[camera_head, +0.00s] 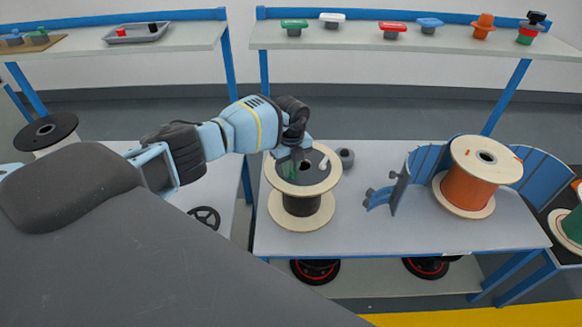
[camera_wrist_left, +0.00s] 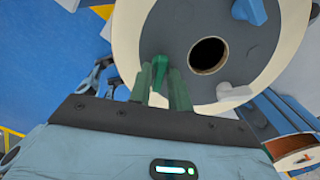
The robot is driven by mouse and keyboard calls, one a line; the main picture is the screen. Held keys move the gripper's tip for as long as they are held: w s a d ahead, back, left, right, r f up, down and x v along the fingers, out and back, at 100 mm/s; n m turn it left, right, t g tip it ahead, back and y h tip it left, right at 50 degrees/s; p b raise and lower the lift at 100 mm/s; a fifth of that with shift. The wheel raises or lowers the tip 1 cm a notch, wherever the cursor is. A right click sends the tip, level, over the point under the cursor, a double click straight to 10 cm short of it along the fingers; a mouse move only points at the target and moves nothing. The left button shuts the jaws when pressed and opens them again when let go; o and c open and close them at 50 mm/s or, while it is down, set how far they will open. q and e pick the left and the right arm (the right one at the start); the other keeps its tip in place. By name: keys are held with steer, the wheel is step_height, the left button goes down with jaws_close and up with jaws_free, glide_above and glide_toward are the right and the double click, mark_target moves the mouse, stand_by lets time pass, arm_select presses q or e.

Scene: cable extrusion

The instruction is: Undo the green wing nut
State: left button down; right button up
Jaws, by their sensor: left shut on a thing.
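A cable spool with cream flanges (camera_head: 277,183) and a dark top disc stands on the middle table. In the left wrist view, the disc (camera_wrist_left: 222,28) has a round centre hole. The green wing nut (camera_wrist_left: 158,73) sits near the disc's edge, between the two fingers of my left gripper (camera_wrist_left: 160,82). The gripper is shut on it, and the fingers partly hide it. In the head view, my left gripper (camera_head: 291,163) reaches down onto the near-left part of the disc. A white wing nut (camera_wrist_left: 233,92) and a blue one (camera_wrist_left: 250,10) are also on the disc. My right gripper is out of view.
An orange spool (camera_head: 468,188) stands on the table's right by curved blue panels (camera_head: 535,175). A grey ring (camera_head: 346,157) lies behind the spool. Back shelves hold coloured knobs (camera_head: 393,28) and a grey tray (camera_head: 136,36). The table's front middle is clear.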

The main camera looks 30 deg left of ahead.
mark_target(291, 171)
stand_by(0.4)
arm_select(q)
steer(key=c, duration=1.3)
jaws_free()
steer(key=shift+r, duration=3.95)
